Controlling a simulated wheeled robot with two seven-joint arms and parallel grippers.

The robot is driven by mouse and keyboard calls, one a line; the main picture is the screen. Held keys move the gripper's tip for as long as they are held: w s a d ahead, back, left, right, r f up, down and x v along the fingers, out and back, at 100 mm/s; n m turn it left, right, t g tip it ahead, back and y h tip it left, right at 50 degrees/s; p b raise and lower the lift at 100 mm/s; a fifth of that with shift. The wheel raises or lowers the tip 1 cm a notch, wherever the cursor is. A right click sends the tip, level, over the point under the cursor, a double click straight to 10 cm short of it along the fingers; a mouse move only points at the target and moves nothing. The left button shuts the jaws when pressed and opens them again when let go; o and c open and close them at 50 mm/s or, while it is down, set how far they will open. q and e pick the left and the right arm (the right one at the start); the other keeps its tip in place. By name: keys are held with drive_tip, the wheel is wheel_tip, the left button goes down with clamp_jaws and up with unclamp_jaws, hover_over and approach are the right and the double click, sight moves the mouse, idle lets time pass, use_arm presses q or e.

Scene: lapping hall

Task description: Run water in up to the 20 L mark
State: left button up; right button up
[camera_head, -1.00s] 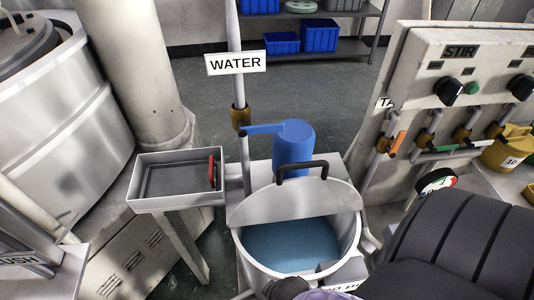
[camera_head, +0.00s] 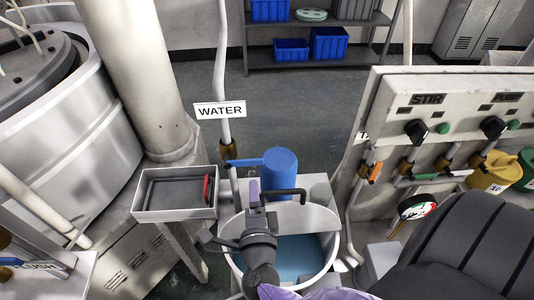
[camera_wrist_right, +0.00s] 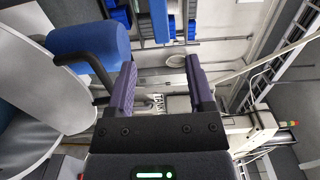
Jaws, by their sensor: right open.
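The white WATER sign (camera_head: 220,110) hangs on a pipe. Below it is a brass valve (camera_head: 227,150) with a blue lever (camera_head: 243,161) pointing right. Bluish water (camera_head: 302,255) lies in the tank; I cannot read a 20 L mark. My right gripper (camera_head: 254,195) is over the tank's left side, below the lever and apart from it. In the right wrist view, its purple fingers (camera_wrist_right: 160,85) are open with nothing between them. My left gripper is out of view.
A shallow grey tray (camera_head: 176,214) with a red-handled object (camera_head: 207,188) is at left.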

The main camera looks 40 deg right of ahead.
sight(251, 164)
drive_tip(key=x, duration=0.9)
drive_tip(key=shift+w, duration=0.5)
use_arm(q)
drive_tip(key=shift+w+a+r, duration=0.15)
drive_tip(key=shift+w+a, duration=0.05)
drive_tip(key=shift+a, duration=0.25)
use_arm(e)
clamp_jaws()
